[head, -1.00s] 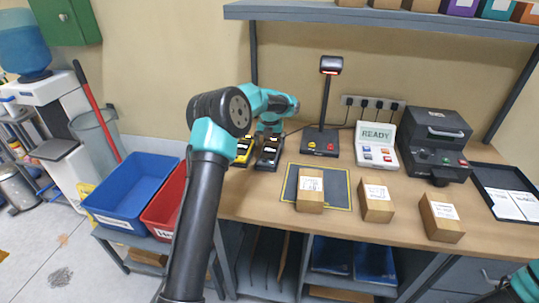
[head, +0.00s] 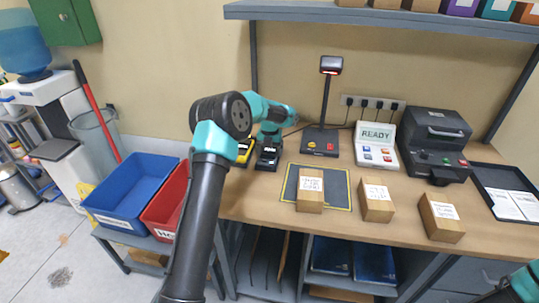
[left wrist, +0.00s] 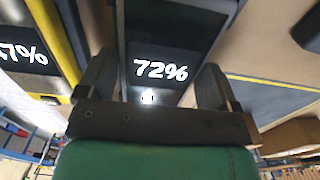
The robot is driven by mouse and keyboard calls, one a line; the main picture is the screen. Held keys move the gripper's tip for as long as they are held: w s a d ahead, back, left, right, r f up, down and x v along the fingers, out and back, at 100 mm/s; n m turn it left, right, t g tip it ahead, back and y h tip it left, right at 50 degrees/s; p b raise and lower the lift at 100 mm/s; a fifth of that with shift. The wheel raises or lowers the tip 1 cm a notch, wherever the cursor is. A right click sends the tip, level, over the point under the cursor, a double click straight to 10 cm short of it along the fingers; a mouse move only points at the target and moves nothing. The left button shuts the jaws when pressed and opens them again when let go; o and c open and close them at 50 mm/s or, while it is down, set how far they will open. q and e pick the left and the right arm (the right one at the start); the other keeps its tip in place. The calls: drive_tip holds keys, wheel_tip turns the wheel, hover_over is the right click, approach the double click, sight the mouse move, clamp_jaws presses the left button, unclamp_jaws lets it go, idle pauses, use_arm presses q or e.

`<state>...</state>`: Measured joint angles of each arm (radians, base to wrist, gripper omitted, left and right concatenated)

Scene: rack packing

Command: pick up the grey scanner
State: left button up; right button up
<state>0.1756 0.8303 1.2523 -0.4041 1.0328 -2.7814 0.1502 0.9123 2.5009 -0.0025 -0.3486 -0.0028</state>
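The grey scanner (head: 267,158) stands at the left end of the workbench, dark, with a small screen. In the left wrist view a dark unit (left wrist: 165,35) with a screen reading 72% lies between the fingers of my left gripper (left wrist: 155,82). The fingers are apart, one on each side, with gaps at the unit's lower edges. In the head view my left gripper (head: 269,136) is just above the grey scanner, partly hidden by its own wrist. A yellow-sided scanner (head: 244,151) stands close on the left. Only a piece of my right arm shows at the lower right corner.
Blue bin (head: 130,205) and red bin (head: 160,215) stand left of the bench. A stand with a lamp head (head: 330,65) and a READY console (head: 377,133) are to the right. Several cardboard boxes (head: 310,190) stand on the bench; one is on the dark mat (head: 338,186).

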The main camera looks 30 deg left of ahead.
sight(270, 151)
use_arm(q)
drive_tip(key=c, duration=0.7)
drive_tip(key=shift+r, duration=1.75)
drive_tip(key=s+d, duration=0.2)
drive_tip(key=s, duration=0.2)
drive_tip(key=s+d+r, duration=0.1)
drive_tip(key=s+d, duration=0.2)
drive_tip(key=s, duration=0.2)
drive_tip(key=s+d, duration=0.3)
drive_tip(key=s, duration=0.1)
drive_tip(key=shift+s+d+r, duration=0.2)
drive_tip(key=shift+s+r, duration=0.05)
drive_tip(key=shift+s, duration=0.1)
